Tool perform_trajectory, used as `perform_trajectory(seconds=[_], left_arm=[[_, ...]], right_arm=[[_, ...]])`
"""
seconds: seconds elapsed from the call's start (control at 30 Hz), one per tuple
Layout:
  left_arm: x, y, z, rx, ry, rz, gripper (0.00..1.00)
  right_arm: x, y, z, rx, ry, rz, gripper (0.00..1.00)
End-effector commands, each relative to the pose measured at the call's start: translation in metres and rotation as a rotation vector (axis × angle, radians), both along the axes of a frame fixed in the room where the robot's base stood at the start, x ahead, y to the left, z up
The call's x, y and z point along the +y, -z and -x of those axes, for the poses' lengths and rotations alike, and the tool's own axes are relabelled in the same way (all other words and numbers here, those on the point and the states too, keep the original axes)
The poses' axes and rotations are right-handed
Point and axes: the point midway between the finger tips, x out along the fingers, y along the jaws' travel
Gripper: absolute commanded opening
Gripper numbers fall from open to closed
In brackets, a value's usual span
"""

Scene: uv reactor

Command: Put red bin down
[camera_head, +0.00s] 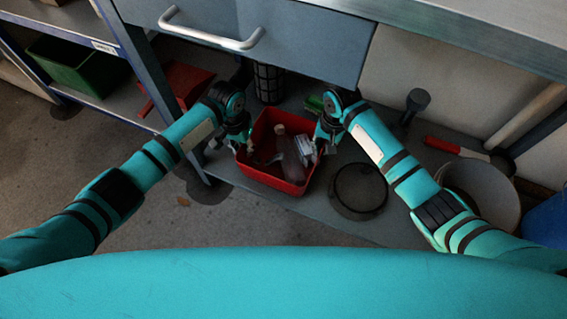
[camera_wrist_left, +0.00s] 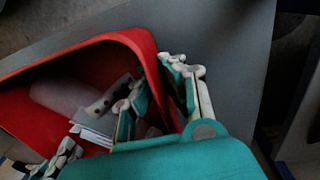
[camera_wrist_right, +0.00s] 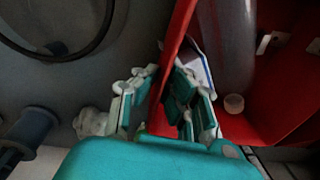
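The red bin (camera_head: 268,180) is low at the dark lower shelf, upright, with a clear bottle (camera_head: 290,166) and other small items inside. I cannot tell whether its base touches the shelf. My left gripper (camera_head: 241,143) is at the bin's left rim. In the left wrist view, its fingers (camera_wrist_left: 153,80) are close together with the bin wall (camera_wrist_left: 95,42) between them. My right gripper (camera_head: 325,142) is at the right rim. In the right wrist view, its fingers (camera_wrist_right: 166,75) straddle the red wall (camera_wrist_right: 181,25). The fingertip contact is partly hidden.
A dark round object (camera_head: 358,190) lies right of the bin. A pale bucket (camera_head: 482,190) stands further right. A black cylinder (camera_head: 268,84) stands behind the bin. The blue-grey drawer (camera_head: 300,42) overhangs above. A shelf with a green crate (camera_head: 75,66) is at left.

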Motion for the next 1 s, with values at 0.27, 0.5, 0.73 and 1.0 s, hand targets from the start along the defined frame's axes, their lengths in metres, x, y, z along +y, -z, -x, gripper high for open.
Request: perform_trajectory(seconds=[0.27,0.5,0.73,1.0], left_arm=[[0.001,0.004,0.000,0.000,-0.001,-0.002,0.29],[0.000,0.003,0.000,0.000,0.000,-0.001,0.29],[0.002,-0.024,-0.002,-0.003,0.002,0.001,0.29],[0.006,-0.082,-0.004,-0.003,0.001,0.000,0.29]], right_arm=[[-0.001,0.004,0.000,0.000,0.001,0.002,0.29],[0.000,0.003,0.000,0.000,0.000,0.001,0.29],[0.000,0.003,0.000,0.000,0.000,0.000,0.29],[0.000,0.003,0.000,0.000,0.000,0.000,0.29]])
